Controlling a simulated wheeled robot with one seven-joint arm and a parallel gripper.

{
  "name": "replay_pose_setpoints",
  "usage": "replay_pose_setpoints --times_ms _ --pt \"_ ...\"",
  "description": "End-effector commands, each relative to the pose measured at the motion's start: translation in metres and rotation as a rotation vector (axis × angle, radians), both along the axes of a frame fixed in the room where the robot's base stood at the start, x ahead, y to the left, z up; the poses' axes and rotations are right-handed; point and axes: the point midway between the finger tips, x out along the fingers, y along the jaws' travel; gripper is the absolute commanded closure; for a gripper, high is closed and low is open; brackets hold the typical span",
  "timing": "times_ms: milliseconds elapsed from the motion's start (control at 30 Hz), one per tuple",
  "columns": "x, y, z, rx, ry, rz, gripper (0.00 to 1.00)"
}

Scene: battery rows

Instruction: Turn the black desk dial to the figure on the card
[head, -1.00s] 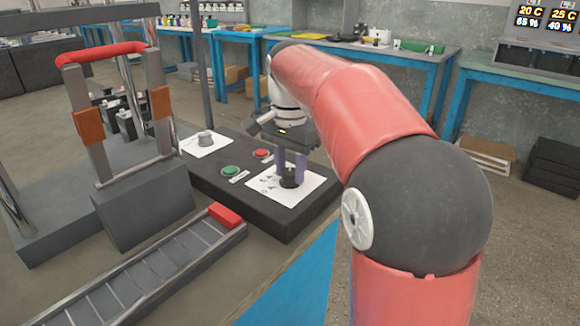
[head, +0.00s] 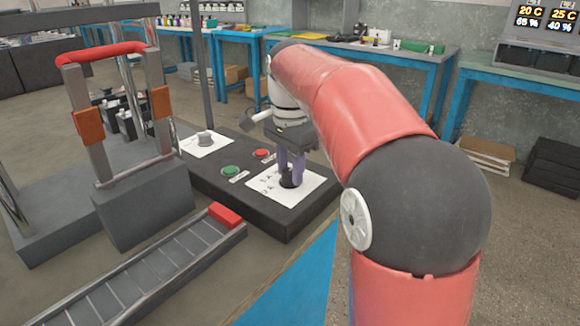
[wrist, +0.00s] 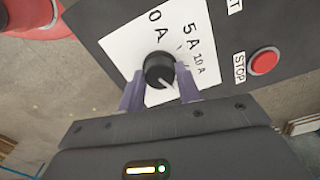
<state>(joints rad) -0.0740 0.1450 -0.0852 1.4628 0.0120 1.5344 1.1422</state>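The black dial (wrist: 158,70) stands on a white plate (wrist: 124,46) marked 0 A, 5 A and 10 A. In the wrist view its white pointer line runs toward the lower right, away from the 0 A mark. My gripper (wrist: 160,84) has its two purple fingers on either side of the dial, close against it, and appears shut on it. In the head view the dial (head: 287,182) is partly hidden by the fingers. I cannot make out a separate card with a figure.
The dark desk (head: 215,188) also bears a green button (head: 230,171), a red stop button (head: 262,154) and a grey knob (head: 204,139) on another white plate. A ramp (head: 150,275) and a red-handled frame (head: 103,52) stand left.

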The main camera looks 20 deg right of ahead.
Motion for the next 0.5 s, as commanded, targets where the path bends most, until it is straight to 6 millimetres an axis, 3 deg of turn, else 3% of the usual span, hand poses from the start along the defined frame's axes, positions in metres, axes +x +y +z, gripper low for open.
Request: replay_pose_setpoints --times_ms 33,167,500 --pt "0.0002 0.0002 0.0007 0.001 -0.002 -0.001 0.61" --pt "0.0002 0.0003 0.0005 0.001 -0.002 0.0 0.44" --pt "0.0004 0.0001 0.0045 0.001 -0.002 0.0 0.44"
